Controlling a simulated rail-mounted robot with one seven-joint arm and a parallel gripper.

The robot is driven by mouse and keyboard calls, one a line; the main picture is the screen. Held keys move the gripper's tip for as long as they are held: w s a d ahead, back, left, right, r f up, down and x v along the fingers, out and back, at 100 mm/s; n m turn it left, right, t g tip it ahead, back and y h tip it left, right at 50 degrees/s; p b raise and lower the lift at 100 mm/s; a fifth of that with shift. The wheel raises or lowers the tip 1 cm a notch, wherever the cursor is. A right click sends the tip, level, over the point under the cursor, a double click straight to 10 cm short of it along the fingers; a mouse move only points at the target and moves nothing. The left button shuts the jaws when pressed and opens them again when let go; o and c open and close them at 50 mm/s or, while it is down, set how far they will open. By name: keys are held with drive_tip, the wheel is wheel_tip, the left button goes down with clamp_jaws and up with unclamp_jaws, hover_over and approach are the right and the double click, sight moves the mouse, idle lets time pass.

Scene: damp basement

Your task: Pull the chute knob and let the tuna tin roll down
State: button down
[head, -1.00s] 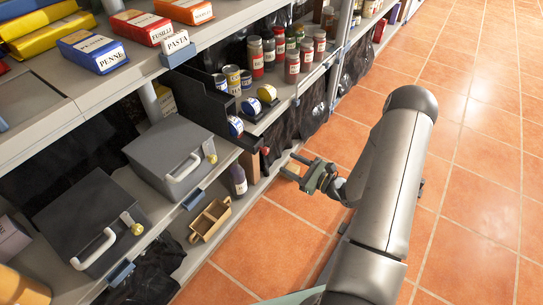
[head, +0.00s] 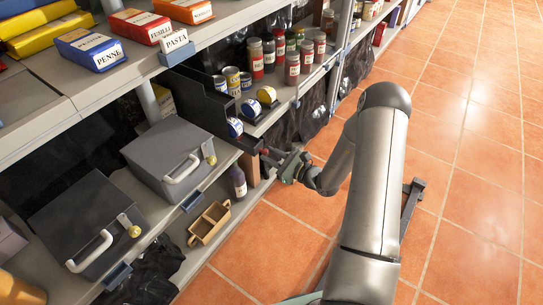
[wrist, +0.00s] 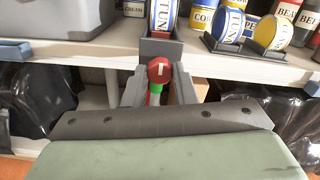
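The red chute knob (wrist: 160,70) stands at the front of the chute in the wrist view, with a green collar below it. My gripper (wrist: 159,78) has its two fingers apart, one on each side of the knob; whether they touch it I cannot tell. In the head view my gripper (head: 272,157) is right at the chute's front end. A tuna tin (wrist: 163,17) stands on edge in the chute (wrist: 162,47), just behind the knob. It also shows in the head view (head: 236,127). The dark chute (head: 198,96) runs back into the shelf.
Another tuna tin (wrist: 231,27) and a yellow-labelled tin (wrist: 272,32) lie tilted in a rack to the right. Grey lidded boxes (head: 165,150) are at left. The tiled floor is clear.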

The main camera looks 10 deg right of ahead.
sight(268, 154)
drive_tip(key=shift+v, duration=1.25)
drive_tip(key=shift+s+d+f, duration=0.1)
drive_tip(key=shift+s+d, duration=0.1)
drive_tip(key=c, duration=1.2)
unclamp_jaws()
drive_tip(key=shift+o, duration=0.2)
drive_tip(key=p+v, duration=0.3)
drive_tip(key=v, duration=1.4)
drive_tip(key=shift+s+d, duration=0.2)
